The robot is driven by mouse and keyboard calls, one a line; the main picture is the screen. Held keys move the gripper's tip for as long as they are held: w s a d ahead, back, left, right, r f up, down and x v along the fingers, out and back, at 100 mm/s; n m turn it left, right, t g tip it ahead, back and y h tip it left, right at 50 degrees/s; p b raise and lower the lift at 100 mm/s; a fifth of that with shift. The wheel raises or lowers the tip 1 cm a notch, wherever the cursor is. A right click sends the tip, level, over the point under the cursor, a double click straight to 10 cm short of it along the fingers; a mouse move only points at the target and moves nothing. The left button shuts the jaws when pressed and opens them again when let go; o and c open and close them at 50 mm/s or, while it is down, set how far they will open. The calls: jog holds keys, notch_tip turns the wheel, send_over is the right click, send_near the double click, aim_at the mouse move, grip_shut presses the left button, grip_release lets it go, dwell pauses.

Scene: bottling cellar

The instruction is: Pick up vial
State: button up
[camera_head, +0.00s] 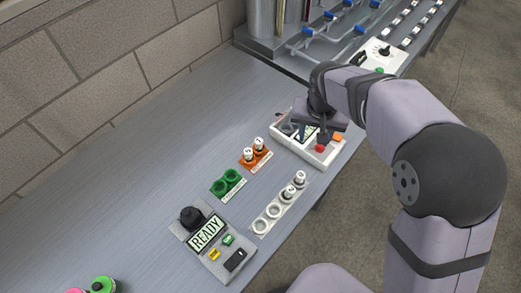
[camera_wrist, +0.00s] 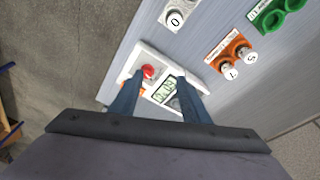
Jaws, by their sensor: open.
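Two white-capped vials stand in the orange rack (camera_head: 256,161): one (camera_head: 248,155) and another (camera_head: 259,144). In the wrist view their caps read 7 (camera_wrist: 231,73) and 5 (camera_wrist: 245,54). Two more vials (camera_head: 288,192) (camera_head: 299,178) stand in the pale rack (camera_head: 252,231). One cap (camera_wrist: 175,18) reads 0. The fingers hide part of the device.
The green rack (camera_head: 228,185) looks empty. A grey panel reading READY (camera_head: 208,236) with a black knob stands nearer. Pink and green round items sit at the bottom left. Machinery (camera_head: 325,30) stands at the back. The bench's left side is clear; its edge is close to the device.

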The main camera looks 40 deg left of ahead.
jog(key=n+y+b, duration=0.1)
jog(key=n, duration=0.1)
send_over(259, 141)
jog(key=s, duration=0.2)
jog(key=s+x, duration=0.1)
jog(key=x, duration=0.2)
jog(key=shift+t, duration=0.3)
jog(key=shift+w+d+f+p, duration=0.15)
jog(key=shift+w+f+p, duration=0.15)
jog(key=shift+f, duration=0.3)
jog(key=shift+w+d+f+p, duration=0.2)
jog(key=shift+w+f, duration=0.1)
jog(key=shift+f, duration=0.3)
jog(key=shift+w+d+f+p, duration=0.1)
jog(key=shift+w+f+p, duration=0.2)
jog(key=shift+f, duration=0.35)
jog(key=shift+p+x, duration=0.75)
jog(key=shift+x, duration=1.3)
grip_shut()
